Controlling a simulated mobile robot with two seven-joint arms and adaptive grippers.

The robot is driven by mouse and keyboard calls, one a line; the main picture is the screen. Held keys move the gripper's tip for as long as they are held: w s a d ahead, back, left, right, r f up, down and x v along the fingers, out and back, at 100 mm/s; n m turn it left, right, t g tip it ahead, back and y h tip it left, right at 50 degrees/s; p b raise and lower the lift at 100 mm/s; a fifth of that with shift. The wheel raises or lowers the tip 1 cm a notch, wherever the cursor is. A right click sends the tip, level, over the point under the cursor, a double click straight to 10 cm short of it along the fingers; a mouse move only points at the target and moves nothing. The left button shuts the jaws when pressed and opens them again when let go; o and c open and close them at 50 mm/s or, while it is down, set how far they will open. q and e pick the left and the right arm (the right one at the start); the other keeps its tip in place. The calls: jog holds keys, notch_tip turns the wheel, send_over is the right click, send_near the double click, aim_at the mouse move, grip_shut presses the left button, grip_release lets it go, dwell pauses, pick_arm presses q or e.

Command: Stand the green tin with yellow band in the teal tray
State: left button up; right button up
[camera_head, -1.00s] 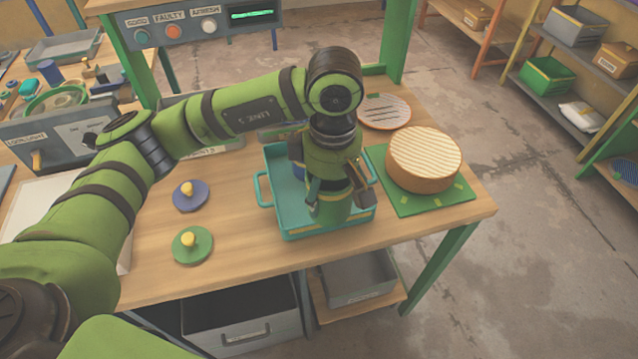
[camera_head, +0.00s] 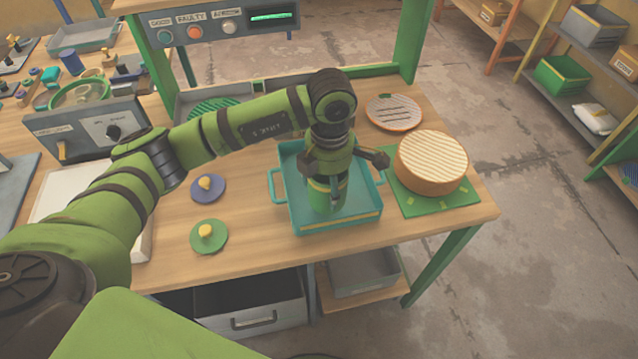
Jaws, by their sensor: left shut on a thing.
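The green tin with a yellow band (camera_head: 326,199) is upright within the outline of the teal tray (camera_head: 305,226), toward its front. My left gripper (camera_head: 332,180) comes down from above and is shut on the tin, hiding its top. I cannot tell whether the tin's base touches the tray floor. The tray sits on the wooden bench, left of a round tan ridged block. My right gripper is not in view.
The round block (camera_head: 431,162) stands on a green mat (camera_head: 450,195) right of the tray. A slotted disc (camera_head: 393,111) lies behind. Blue (camera_head: 208,189) and green (camera_head: 209,237) knobbed discs lie left. Bare bench separates them from the tray. A panel with buttons (camera_head: 222,25) stands at the back.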

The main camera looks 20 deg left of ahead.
pick_arm(q)
jog(key=shift+w+a+f, duration=0.15)
jog(key=shift+a+f, duration=0.15)
jog(key=shift+a, duration=0.2)
jog(key=shift+w+a+f, duration=0.15)
jog(key=shift+a+f, duration=0.1)
jog(key=shift+a, duration=0.2)
jog(key=shift+a+f+p, duration=0.15)
jog(key=shift+f+p, duration=0.1)
jog(key=shift+p, duration=0.1)
notch_tip(320, 180, down, 3)
jog(key=shift+f+p, duration=0.15)
jog(key=shift+p, duration=0.65)
jog(key=shift+w+f, duration=0.1)
jog(key=shift+f, duration=0.2)
jog(key=o, duration=1)
notch_tip(320, 180, up, 12)
jog(key=b, duration=0.4)
